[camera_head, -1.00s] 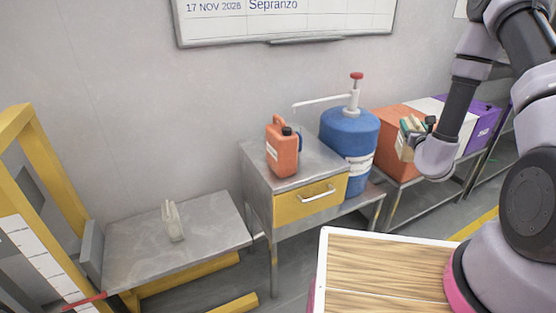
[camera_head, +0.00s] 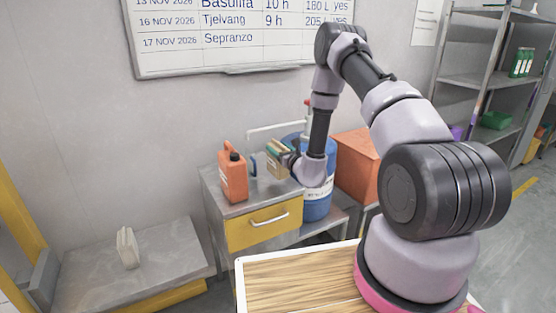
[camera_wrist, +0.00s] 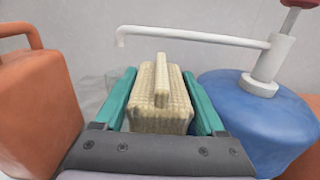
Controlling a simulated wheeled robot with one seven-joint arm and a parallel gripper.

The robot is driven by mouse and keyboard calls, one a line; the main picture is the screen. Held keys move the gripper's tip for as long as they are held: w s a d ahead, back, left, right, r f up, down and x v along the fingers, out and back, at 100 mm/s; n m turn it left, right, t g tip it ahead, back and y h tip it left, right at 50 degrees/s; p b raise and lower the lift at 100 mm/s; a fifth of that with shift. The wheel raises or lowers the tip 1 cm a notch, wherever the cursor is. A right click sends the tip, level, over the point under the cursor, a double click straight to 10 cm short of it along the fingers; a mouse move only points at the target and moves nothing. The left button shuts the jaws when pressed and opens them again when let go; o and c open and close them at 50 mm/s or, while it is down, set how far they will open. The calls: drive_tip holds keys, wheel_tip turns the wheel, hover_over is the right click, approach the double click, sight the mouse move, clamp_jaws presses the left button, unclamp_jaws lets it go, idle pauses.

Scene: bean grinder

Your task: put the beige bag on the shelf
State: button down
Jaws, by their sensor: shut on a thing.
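The beige bag (camera_wrist: 160,100) has a woven look and a raised ridge on top. My gripper (camera_wrist: 159,74) is shut on it, with one green finger along each side. In the head view, my gripper (camera_head: 279,157) holds the bag (camera_head: 273,166) just right of the orange canister, near the blue barrel; its lower part is partly hidden. A grey metal shelf unit (camera_head: 478,80) stands at the far right. A low grey metal platform (camera_head: 175,255) is at the lower left; I cannot tell which is the task's shelf.
An orange canister (camera_head: 232,176) stands on a grey table with a yellow drawer (camera_head: 262,226). A blue barrel (camera_head: 318,204) with a white pump spout (camera_wrist: 200,37) is close right. A pale upright item (camera_head: 127,248) occupies the low platform. An orange box (camera_head: 357,162) sits beyond.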

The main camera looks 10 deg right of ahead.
drive_tip(key=shift+d+f, duration=0.1)
drive_tip(key=shift+f, duration=1.75)
unclamp_jaws()
drive_tip(key=shift+f, duration=0.2)
drive_tip(key=shift+r, duration=0.15)
